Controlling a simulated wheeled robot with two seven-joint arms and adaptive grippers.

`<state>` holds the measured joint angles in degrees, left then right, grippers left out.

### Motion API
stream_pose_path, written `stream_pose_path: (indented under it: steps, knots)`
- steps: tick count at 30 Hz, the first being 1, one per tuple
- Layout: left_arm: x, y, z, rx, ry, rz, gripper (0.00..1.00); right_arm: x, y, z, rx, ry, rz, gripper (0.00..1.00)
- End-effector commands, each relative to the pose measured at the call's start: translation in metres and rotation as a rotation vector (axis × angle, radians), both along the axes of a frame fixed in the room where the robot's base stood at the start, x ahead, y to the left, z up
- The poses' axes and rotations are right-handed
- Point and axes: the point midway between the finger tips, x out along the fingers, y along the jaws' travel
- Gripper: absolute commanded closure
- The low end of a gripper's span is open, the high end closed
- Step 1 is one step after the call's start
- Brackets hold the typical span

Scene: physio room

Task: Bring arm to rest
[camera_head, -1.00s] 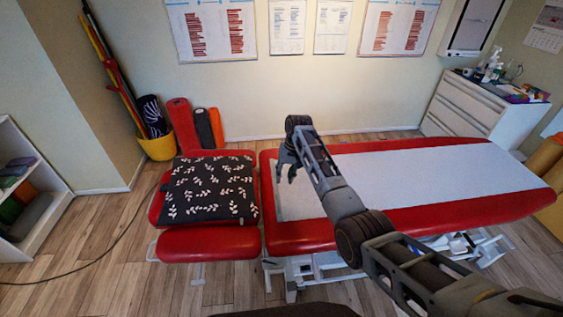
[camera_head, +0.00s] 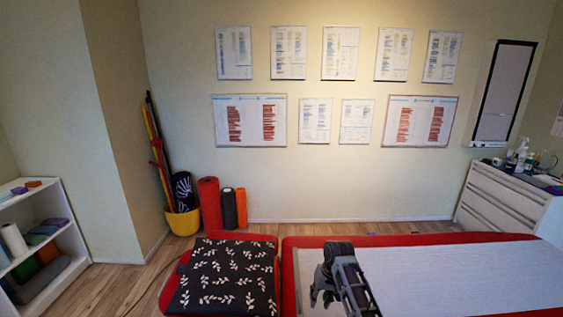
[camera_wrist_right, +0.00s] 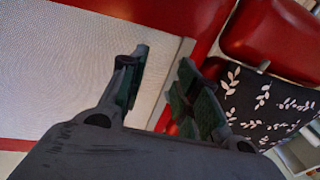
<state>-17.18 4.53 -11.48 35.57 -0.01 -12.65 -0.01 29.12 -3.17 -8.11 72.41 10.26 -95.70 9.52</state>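My right gripper (camera_head: 320,290) hangs over the near left part of the treatment table's long section, close to the gap beside the headrest section. In the wrist view the two fingers of my right gripper (camera_wrist_right: 165,88) stand apart with nothing between them. Below them are the white sheet (camera_wrist_right: 70,65) and red edge of the table. The red table (camera_head: 290,265) also shows along the bottom of the head view. My left gripper is in neither view.
A black cushion with white leaves (camera_head: 225,275) lies on the headrest section. Behind stand a yellow bucket (camera_head: 182,222) and foam rollers (camera_head: 208,203). A white shelf (camera_head: 50,245) is at left, a white drawer cabinet (camera_head: 500,205) at right. Open air surrounds my right arm.

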Motion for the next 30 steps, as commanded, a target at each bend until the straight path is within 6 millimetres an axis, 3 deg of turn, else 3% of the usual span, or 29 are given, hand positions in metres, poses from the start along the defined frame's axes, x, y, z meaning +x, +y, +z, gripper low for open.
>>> stream_pose_path:
  steps: [15,30]
  knots:
    - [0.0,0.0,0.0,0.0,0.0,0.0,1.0,-0.074,-0.03,-0.033,-0.039,-0.062,0.013,0.68]
    - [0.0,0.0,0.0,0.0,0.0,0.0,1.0,-0.153,-0.056,-0.039,-0.086,-0.122,0.037,0.68]
